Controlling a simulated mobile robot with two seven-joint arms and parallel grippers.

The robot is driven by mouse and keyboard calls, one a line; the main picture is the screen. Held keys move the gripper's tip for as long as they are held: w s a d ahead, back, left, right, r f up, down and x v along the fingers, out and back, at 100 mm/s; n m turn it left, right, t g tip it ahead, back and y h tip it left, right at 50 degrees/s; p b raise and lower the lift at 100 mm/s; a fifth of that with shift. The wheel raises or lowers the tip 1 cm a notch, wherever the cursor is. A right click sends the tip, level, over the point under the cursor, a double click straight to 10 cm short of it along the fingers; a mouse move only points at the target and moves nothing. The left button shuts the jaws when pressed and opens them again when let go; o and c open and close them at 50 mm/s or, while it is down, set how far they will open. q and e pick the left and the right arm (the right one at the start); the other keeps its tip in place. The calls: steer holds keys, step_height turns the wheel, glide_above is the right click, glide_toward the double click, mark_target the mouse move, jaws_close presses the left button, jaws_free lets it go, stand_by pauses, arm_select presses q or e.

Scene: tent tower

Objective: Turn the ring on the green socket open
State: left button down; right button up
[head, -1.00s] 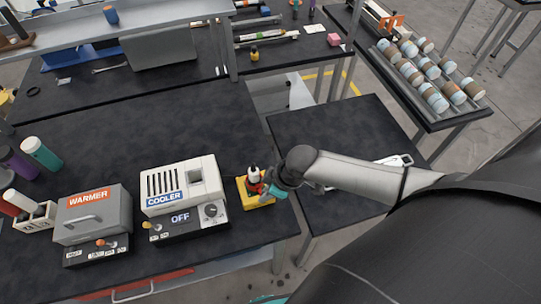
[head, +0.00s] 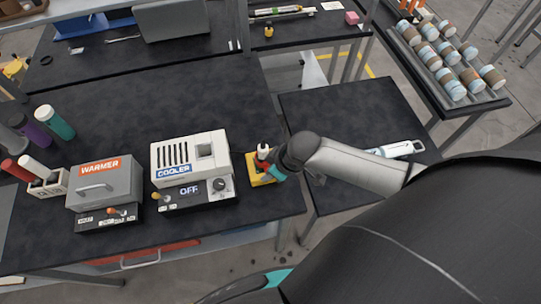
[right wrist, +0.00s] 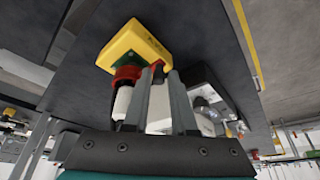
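A yellow block (head: 257,176) stands at the right end of the long dark bench; it also shows in the right wrist view (right wrist: 133,43). In that view a green socket (right wrist: 126,60) is on the block, with a red ring (right wrist: 127,74) around it and a white cylindrical piece (right wrist: 122,101) beyond the ring. My right gripper (head: 272,167) is at the ring. In the wrist view its fingertips (right wrist: 161,70) stand apart beside the ring, with a bit of red between them. Whether they grip it is unclear. My left gripper is out of view.
A white cooler (head: 190,160) reading OFF and a grey warmer (head: 103,185) stand left of the block. Several coloured cylinders are at the far left. A smaller dark table (head: 345,110) on the right holds a white tool (head: 400,149). A rack of jars (head: 450,80) stands behind.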

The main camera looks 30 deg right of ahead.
steer(key=o, duration=0.3)
steer(key=shift+r, duration=0.1)
steer(key=v, duration=1.5)
stand_by(0.4)
